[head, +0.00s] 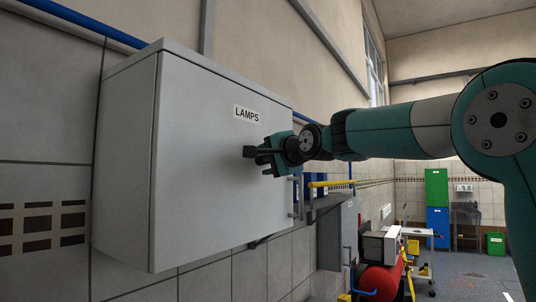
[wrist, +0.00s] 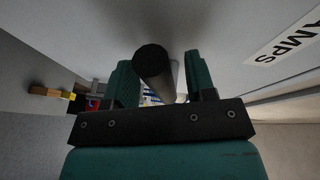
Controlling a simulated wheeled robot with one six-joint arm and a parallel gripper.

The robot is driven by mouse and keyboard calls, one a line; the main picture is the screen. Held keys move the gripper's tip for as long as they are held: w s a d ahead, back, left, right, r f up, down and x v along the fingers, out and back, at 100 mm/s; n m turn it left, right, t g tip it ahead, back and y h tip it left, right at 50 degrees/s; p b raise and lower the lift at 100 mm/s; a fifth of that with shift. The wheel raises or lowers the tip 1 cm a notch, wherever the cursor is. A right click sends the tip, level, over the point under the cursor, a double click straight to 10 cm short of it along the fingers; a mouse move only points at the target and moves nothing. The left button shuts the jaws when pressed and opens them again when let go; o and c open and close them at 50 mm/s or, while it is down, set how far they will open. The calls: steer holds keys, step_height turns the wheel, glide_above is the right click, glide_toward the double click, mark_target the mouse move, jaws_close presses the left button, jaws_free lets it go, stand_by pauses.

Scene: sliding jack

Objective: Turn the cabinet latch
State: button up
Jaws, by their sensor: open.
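The grey cabinet (head: 200,190) with the "LAMPS" label hangs on the wall in the head view. Its dark latch (head: 248,151) sticks out from the door below the label, partly hidden by my gripper (head: 266,155). In the wrist view the latch shows as a dark round bar (wrist: 151,62) between the two green fingers of my gripper (wrist: 160,75). The fingers are apart, one on each side of the bar. A gap shows on the right side; I cannot tell whether the left finger touches it.
A yellow bar (head: 330,184) and a grey wall unit (head: 335,235) lie beyond the cabinet. A red tank (head: 380,281) stands low on the floor.

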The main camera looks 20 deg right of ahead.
steer(key=shift+c, duration=0.4)
jaws_close()
steer(key=shift+f+b, duration=0.15)
steer(key=shift+b, duration=0.15)
